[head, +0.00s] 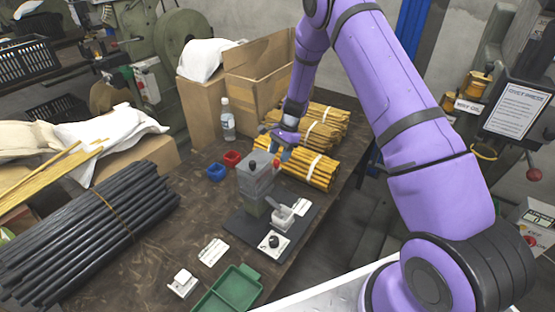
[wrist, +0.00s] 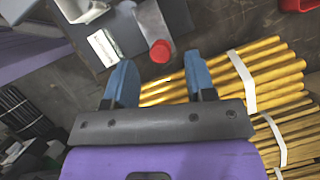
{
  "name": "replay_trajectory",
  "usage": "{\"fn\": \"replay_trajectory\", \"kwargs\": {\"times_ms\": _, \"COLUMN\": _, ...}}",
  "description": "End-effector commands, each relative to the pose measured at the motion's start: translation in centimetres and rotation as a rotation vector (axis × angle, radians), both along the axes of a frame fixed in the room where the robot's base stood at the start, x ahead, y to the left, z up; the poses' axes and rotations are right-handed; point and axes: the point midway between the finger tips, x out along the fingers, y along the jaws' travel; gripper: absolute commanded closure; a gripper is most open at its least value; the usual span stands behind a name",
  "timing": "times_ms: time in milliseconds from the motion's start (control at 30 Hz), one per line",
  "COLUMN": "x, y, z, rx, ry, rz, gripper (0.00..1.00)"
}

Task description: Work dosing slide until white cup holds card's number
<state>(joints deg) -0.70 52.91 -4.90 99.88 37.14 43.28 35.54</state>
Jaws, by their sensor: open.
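The dosing device (head: 257,182), a grey, partly clear box, stands on a dark base plate (head: 245,228) on the table. A red knob (head: 277,162) sticks out on its right; it also shows in the wrist view (wrist: 160,51). A whitish cup-like piece (head: 283,214) sits in front of the box; I cannot see its contents. A white card (head: 212,251) lies left of the plate, its print too small to read. My gripper (head: 285,153) is open and empty behind the box. In the wrist view the blue fingers (wrist: 161,80) are apart, with the red knob just beyond them.
Bundles of yellow rods (head: 310,165) lie close to my gripper. A white block with a black knob (head: 272,243) sits at the plate's front. A blue bin (head: 216,172), red bin (head: 232,158), bottle (head: 227,120), green tray (head: 212,302) and dark rods (head: 85,225) stand around.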

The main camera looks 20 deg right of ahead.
Motion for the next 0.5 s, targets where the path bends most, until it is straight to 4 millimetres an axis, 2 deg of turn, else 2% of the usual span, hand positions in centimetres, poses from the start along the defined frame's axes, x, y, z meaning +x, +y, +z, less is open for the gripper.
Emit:
{"fn": "replay_trajectory", "kwargs": {"times_ms": 200, "x": -0.3, "y": 0.8, "z": -2.1, "rx": 0.000, "ry": 0.000, "rz": 0.001, "gripper": 0.50}}
{"fn": "replay_trajectory", "kwargs": {"times_ms": 500, "x": -0.3, "y": 1.0, "z": -2.5, "rx": 0.000, "ry": -0.001, "rz": 0.001, "gripper": 0.50}}
